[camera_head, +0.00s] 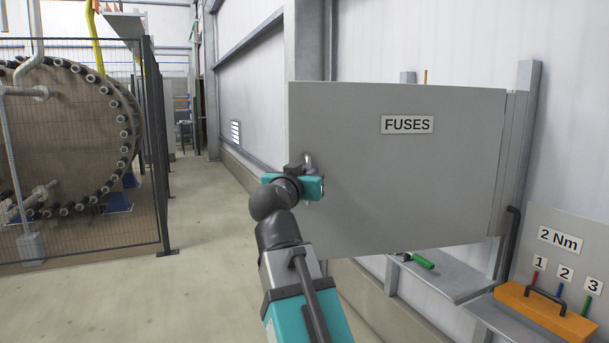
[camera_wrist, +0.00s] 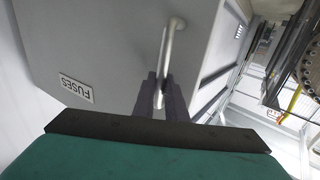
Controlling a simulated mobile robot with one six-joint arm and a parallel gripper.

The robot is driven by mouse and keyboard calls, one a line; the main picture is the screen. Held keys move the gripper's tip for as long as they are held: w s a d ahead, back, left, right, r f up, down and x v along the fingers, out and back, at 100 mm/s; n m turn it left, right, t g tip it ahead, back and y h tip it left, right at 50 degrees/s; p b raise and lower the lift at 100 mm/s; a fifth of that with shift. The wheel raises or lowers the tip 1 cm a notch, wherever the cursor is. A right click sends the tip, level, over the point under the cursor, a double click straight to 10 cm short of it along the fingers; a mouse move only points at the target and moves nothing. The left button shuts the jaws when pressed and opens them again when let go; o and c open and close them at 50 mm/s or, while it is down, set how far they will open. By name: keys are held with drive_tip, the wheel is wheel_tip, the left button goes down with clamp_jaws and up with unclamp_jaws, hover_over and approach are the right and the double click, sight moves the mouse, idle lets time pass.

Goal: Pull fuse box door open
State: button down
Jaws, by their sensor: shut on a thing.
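The fuse box door (camera_head: 400,180) is a flat grey panel labelled FUSES, at the centre right of the head view. It also shows in the wrist view (camera_wrist: 100,50), with its label upside down. Its silver bar handle (camera_head: 309,162) is near the panel's left edge; in the wrist view the handle (camera_wrist: 171,42) runs down between my dark fingers. My gripper (camera_head: 308,185), teal and black, is shut on this handle (camera_wrist: 160,100). The panel's left edge stands out in front of the wall. How far the door is open, and the box interior, I cannot tell.
A grey shelf (camera_head: 450,280) with a green-handled tool (camera_head: 421,260) is below the panel. An orange holder (camera_head: 545,312) with numbered tools stands at the lower right. The floor (camera_head: 200,220) between is clear.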

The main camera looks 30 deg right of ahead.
drive_tip(key=shift+s, duration=0.1)
drive_tip(key=c, duration=2.1)
unclamp_jaws()
drive_tip(key=shift+d, duration=0.1)
drive_tip(key=shift+b+v, duration=2.8)
drive_tip(key=shift+v, duration=4.15)
